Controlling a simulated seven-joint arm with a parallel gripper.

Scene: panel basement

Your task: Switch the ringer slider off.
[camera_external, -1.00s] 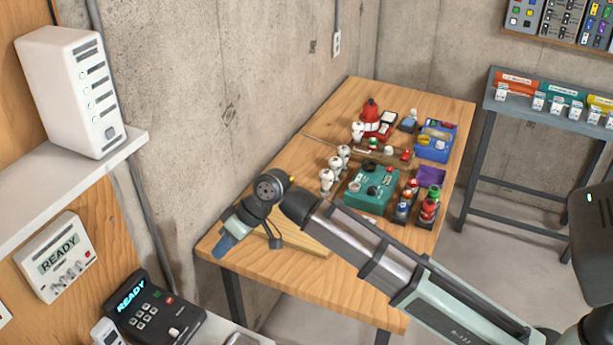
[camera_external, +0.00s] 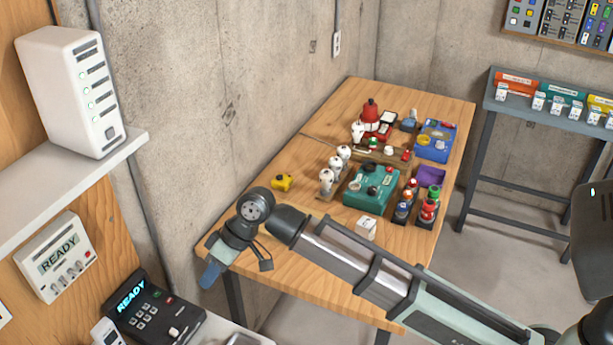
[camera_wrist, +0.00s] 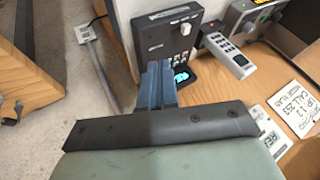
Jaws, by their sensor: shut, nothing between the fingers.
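A black desk phone (camera_external: 152,310) with a lit READY display and several keys is at the lower left of the external view. It also shows in the wrist view (camera_wrist: 152,40), past my fingers. A white knob, seemingly the slider (camera_external: 174,332), sits on its face; it also shows in the wrist view (camera_wrist: 185,28). I cannot read its label or tell its setting. My gripper (camera_external: 210,274) is shut and empty, its blue fingers apart from the knob. In the wrist view the fingers (camera_wrist: 160,68) cover part of the phone's display side.
A pale handset (camera_wrist: 230,56) lies beside the phone. A white READY unit (camera_external: 56,257) with several knobs is on the wooden panel, below a shelf holding a white box (camera_external: 70,90). A wooden table (camera_external: 290,245) with several small objects is behind my arm.

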